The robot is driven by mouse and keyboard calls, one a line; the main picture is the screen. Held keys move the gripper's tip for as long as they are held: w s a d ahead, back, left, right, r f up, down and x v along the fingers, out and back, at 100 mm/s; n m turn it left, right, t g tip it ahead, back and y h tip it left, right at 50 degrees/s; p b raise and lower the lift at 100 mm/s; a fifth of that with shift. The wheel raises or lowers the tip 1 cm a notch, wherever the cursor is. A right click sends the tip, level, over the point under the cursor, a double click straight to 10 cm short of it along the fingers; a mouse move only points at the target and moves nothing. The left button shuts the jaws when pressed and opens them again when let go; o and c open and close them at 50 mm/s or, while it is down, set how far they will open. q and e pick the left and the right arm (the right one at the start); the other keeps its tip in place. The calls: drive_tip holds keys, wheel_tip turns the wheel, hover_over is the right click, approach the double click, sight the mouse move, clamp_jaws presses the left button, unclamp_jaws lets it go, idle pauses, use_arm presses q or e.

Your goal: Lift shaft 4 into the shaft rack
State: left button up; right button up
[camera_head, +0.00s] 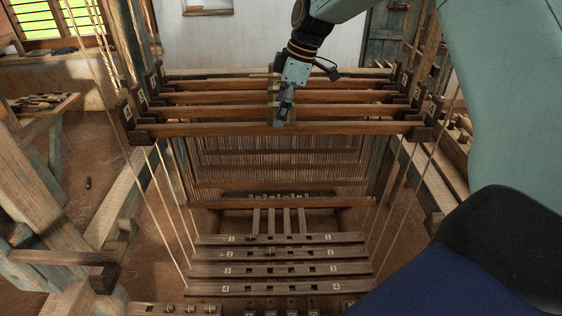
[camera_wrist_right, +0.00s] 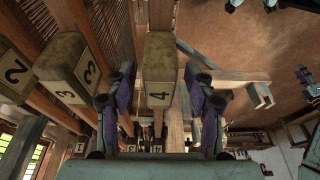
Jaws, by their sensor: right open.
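Shaft 4 (camera_head: 205,130) is the front one of several parallel wooden bars hanging level across the loom. In the right wrist view its pale block marked 4 (camera_wrist_right: 160,75) stands between the fingers of my right gripper (camera_wrist_right: 158,95). The fingers are open, one on each side of the block, and look apart from it. In the head view the right gripper (camera_head: 284,108) points down at the middle of shaft 4 and hides part of it. Numbered dark end pieces (camera_head: 126,112) stand at the bar ends; I cannot tell which part is the rack. My left gripper is not in view.
Blocks marked 3 (camera_wrist_right: 66,72) and 2 (camera_wrist_right: 14,72) stand close beside block 4. The other shafts (camera_head: 210,98) lie just behind. Numbered lower bars (camera_head: 280,270) hang below on cords (camera_head: 165,190). A bench with tools (camera_head: 40,103) is at the left.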

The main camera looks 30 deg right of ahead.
drive_tip(key=x, duration=0.2)
drive_tip(key=shift+w+a+f+p, duration=0.15)
drive_tip(key=shift+f+p, duration=0.2)
drive_tip(key=shift+p, duration=0.05)
drive_tip(key=shift+f, duration=0.5)
drive_tip(key=shift+c, duration=0.4)
drive_tip(key=shift+w+a, duration=0.1)
drive_tip(key=c, duration=0.6)
clamp_jaws()
